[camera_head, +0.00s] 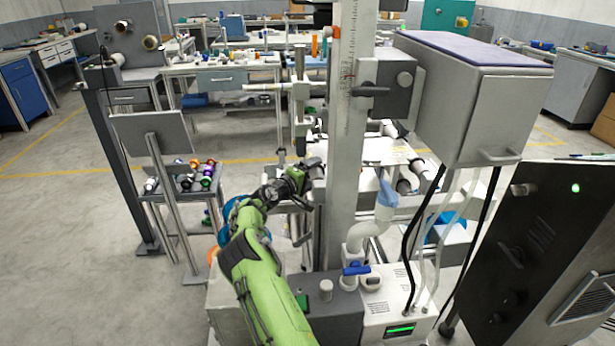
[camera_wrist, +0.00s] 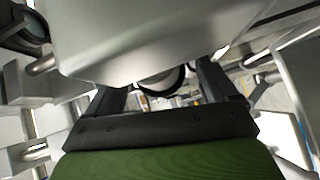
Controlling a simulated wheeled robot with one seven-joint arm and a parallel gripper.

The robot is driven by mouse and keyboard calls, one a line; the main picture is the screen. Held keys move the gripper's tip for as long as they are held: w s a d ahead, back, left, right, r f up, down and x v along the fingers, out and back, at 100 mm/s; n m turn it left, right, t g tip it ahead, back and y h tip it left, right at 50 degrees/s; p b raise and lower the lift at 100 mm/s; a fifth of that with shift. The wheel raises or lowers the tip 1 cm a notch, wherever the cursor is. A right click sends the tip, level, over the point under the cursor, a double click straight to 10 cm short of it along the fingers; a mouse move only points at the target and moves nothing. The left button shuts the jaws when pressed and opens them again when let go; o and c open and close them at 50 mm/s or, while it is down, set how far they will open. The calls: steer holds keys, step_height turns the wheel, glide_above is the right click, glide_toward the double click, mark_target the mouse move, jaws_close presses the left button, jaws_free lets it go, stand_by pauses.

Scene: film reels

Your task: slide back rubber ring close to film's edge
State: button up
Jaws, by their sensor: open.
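In the wrist view a black ring (camera_wrist: 179,81), which looks like the rubber ring, sits around a pale rod or core. It lies just below the edge of a large smooth grey surface (camera_wrist: 140,38), possibly the film roll. My gripper (camera_wrist: 158,82) is open, with one dark finger on each side of the ring. I cannot tell whether either finger touches it. In the head view my gripper (camera_head: 301,178) is at the machine, left of the upright column, and the ring is too small or hidden to make out there.
A tall metal column (camera_head: 346,130) with a scale stands right of my gripper. A grey box (camera_head: 470,95) is mounted at its upper right. A small cart (camera_head: 185,182) with coloured spools stands to the left. Open floor lies at the far left.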

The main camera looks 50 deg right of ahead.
steer(key=s+a+r+p, duration=0.1)
steer(key=a+r+p, duration=0.1)
steer(key=a, duration=1.3)
steer(key=shift+s+a+r+p, duration=0.15)
steer(key=shift+s+a+p, duration=0.1)
steer(key=shift+p, duration=0.5)
